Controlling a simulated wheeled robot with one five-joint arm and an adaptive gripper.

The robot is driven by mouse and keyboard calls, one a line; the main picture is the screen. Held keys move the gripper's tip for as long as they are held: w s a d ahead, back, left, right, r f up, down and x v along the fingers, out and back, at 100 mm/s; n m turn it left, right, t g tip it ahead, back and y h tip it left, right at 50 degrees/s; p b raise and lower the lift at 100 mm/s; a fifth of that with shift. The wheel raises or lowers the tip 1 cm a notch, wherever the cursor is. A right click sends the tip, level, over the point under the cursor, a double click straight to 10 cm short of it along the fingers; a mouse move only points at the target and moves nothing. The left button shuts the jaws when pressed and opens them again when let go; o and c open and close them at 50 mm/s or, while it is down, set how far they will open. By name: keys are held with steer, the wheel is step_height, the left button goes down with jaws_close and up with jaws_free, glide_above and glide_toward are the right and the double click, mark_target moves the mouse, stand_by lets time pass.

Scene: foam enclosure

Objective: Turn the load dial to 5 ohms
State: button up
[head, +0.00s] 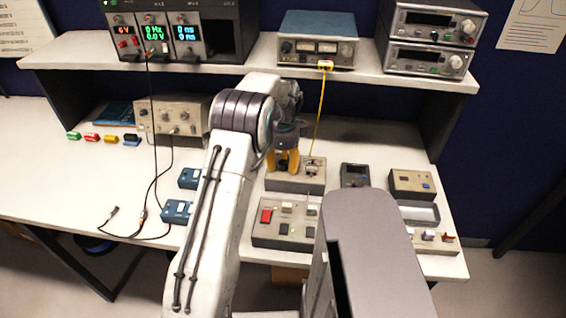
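My gripper (284,164), with yellow-orange fingers, points down over the left part of a small grey box (296,187) on the bench. The fingers reach down to the box top or just above it; I cannot tell if they touch it. No load dial shows clearly; anything under the fingers is hidden, and no ohm marking can be read. A small fitting (312,168) shows on the box's right part, where a yellow cable (320,112) comes down from a shelf instrument (317,47). The finger gap is too small to judge.
A panel with a red switch (266,216) lies in front of the box. A dark handheld meter (355,175) and a beige box (411,184) stand to the right. Blue boxes (176,211) and black leads lie left.

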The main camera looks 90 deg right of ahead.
mark_target(283, 162)
steer(key=shift+o, duration=0.8)
steer(key=shift+r, duration=0.1)
steer(key=shift+d+r, duration=0.1)
steer(key=shift+r, duration=0.45)
step_height(283, 162, up, 11)
steer(key=shift+f, duration=0.1)
